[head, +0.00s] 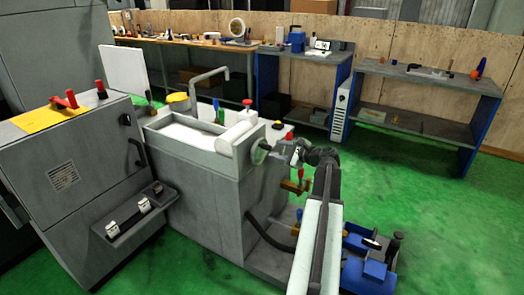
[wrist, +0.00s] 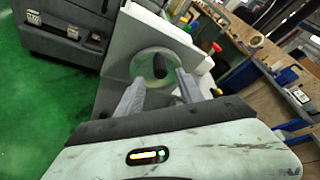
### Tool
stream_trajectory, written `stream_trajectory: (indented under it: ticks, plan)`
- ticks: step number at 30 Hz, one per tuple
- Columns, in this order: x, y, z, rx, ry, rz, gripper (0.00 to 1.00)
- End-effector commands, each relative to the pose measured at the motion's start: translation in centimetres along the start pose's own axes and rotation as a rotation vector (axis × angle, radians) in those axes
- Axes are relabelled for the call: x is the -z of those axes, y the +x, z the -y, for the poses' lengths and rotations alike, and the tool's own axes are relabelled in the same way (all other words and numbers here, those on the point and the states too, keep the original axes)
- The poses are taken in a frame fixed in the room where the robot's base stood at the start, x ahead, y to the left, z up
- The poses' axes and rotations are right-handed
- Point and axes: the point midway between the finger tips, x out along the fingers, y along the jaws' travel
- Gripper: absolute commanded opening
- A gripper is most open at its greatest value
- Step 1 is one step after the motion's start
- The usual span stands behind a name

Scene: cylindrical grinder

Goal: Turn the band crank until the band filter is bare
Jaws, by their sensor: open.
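The band filter (head: 190,132) is a pale sheet in the top of the grey tank, with a white roll (head: 238,136) at its right end. The band crank (head: 260,152) is a round pale disc on the tank's right end. In the wrist view the crank (wrist: 146,63) shows its dark knob (wrist: 160,66) between the fingers. My gripper (head: 282,152) is at the crank in the head view. In the wrist view my gripper (wrist: 160,80) is open, with one finger on each side of the knob. I cannot tell whether either finger touches it.
The grey tank (head: 200,185) stands beside a grey cabinet (head: 70,165) at left. A red-handled valve (head: 299,180) is below my gripper. A blue pump unit (head: 370,262) sits low at right. Benches (head: 430,78) line the back wall. Green floor (head: 440,215) is clear at right.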

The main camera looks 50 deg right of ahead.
Motion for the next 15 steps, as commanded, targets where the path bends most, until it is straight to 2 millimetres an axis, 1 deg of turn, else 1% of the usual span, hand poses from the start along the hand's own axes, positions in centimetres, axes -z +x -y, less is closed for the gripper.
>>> stream_trajectory:
  ticks: [5, 9, 12, 15]
  plan:
    - [0.2, 2.5, -0.1, -0.002, -0.002, 0.002, 0.44]
    - [0.2, 5.2, -0.1, -0.002, -0.002, 0.002, 0.44]
    - [0.2, 6.8, -0.1, -0.002, -0.003, 0.001, 0.44]
    - [0.1, 7.5, -0.1, -0.001, -0.003, 0.001, 0.44]
